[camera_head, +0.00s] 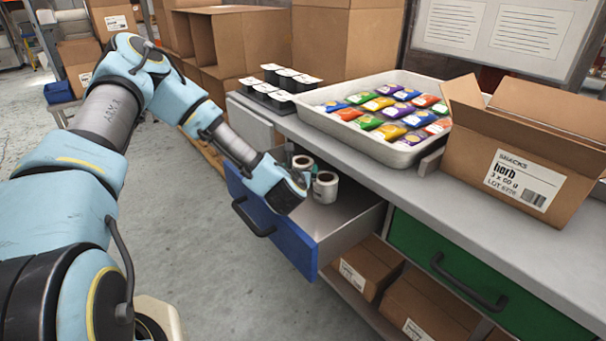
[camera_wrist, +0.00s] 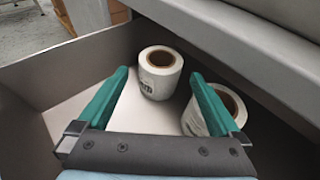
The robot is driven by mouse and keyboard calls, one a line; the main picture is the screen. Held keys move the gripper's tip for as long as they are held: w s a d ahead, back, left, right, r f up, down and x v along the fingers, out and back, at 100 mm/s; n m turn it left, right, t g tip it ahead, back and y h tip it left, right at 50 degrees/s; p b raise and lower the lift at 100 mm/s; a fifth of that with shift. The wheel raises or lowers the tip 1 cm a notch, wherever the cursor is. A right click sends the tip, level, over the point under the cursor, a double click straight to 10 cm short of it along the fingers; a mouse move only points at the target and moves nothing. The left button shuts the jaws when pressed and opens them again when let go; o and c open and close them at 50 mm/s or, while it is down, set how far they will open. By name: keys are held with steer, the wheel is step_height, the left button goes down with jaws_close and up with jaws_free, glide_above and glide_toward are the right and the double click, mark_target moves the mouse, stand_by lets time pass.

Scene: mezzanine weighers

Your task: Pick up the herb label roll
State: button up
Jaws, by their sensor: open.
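Two white label rolls with brown cores stand in the open blue drawer (camera_head: 275,229). In the head view, one roll (camera_head: 303,162) is farther back and the other roll (camera_head: 326,188) is nearer, beside my gripper (camera_head: 296,187). In the wrist view, one roll (camera_wrist: 160,80) stands upright ahead, between the lines of my open, empty fingers (camera_wrist: 158,76). The other roll (camera_wrist: 214,112) is at the right, partly hidden behind the right finger. Dark print shows on both, but I cannot read which one is herb.
The worktop overhangs the drawer's back. On it are a tray (camera_head: 428,149) of colourful packets, an open snack carton (camera_head: 515,165) marked herb, and several black-and-white containers (camera_head: 283,78). A closed green drawer (camera_head: 470,285) is at the right. The drawer's left floor is clear.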

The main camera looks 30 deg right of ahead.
mark_target(303, 160)
steer(key=p+x, duration=0.2)
steer(key=x, duration=0.3)
steer(key=shift+w+d+r, duration=0.15)
steer(key=shift+d, duration=0.05)
steer(key=shift+w+d, duration=0.15)
steer(key=shift+w, duration=0.1)
steer(key=shift+c, duration=0.2)
steer(key=c, duration=1.2)
